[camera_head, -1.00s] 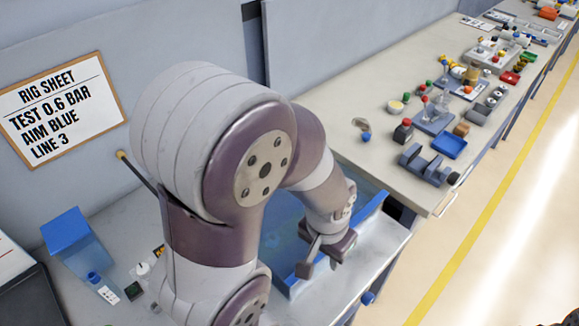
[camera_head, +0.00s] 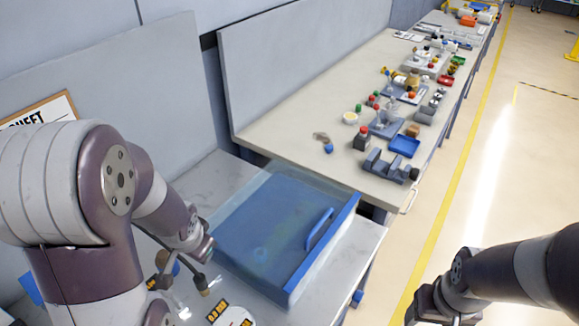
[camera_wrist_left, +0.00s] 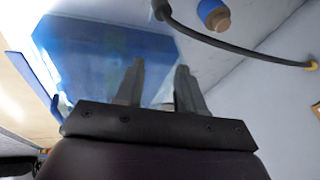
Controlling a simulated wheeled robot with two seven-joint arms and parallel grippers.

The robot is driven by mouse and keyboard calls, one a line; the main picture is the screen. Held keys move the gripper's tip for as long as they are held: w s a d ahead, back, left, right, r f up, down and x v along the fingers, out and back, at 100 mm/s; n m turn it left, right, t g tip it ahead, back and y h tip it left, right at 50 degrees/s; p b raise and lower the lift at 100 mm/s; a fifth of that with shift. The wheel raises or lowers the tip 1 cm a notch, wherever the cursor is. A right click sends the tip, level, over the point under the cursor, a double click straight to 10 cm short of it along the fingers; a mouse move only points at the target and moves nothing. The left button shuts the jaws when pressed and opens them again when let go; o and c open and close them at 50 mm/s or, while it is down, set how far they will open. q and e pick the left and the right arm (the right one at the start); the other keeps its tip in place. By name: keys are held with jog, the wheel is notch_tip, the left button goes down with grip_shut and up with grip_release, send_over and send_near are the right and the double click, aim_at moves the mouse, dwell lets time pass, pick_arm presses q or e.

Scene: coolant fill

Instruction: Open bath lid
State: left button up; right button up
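The bath (camera_head: 292,280) is a clear-sided blue box on a pale bench. Its translucent blue lid (camera_head: 265,225) appears to lie flat across the top, with a blue handle (camera_head: 319,229) near the right edge. My left gripper (camera_head: 185,286) is left of the bath, apart from the lid and handle. In the left wrist view, its two fingers (camera_wrist_left: 158,85) stand apart with nothing between them, and the blue bath (camera_wrist_left: 110,55) shows beyond them. My right gripper (camera_head: 432,308) is at the lower right, away from the bath; its fingers are not clear.
A blue-topped fitting (camera_wrist_left: 213,14) and a dark hose (camera_wrist_left: 235,45) lie near the left gripper in the wrist view. A long bench (camera_head: 290,125) with many small parts runs behind.

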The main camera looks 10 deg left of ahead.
pick_arm(q)
jog(key=w+r+m+t+h, duration=0.25)
jog(key=w+m+t, duration=0.2)
jog(key=m, duration=0.45)
jog(key=w+r+m+t+h, duration=0.2)
jog(key=w+r+m+t, duration=0.15)
jog(key=w+m, duration=0.35)
jog(key=s+d+r+m+h, duration=0.2)
jog(key=d+r+m+h, duration=0.6)
jog(key=m, duration=0.7)
jog(key=w+d+f+y+p, duration=0.1)
jog(key=w+d+f+p, duration=0.3)
jog(key=w+d, duration=0.4)
jog(key=shift+w+f+p, duration=0.15)
jog(key=shift+w+p, duration=0.2)
jog(key=shift+w, duration=0.35)
jog(key=shift+d, duration=0.1)
grip_shut()
pick_arm(e)
jog(key=r, duration=0.3)
jog(key=a+r, duration=0.1)
jog(key=r, duration=0.1)
jog(key=shift+s, duration=0.1)
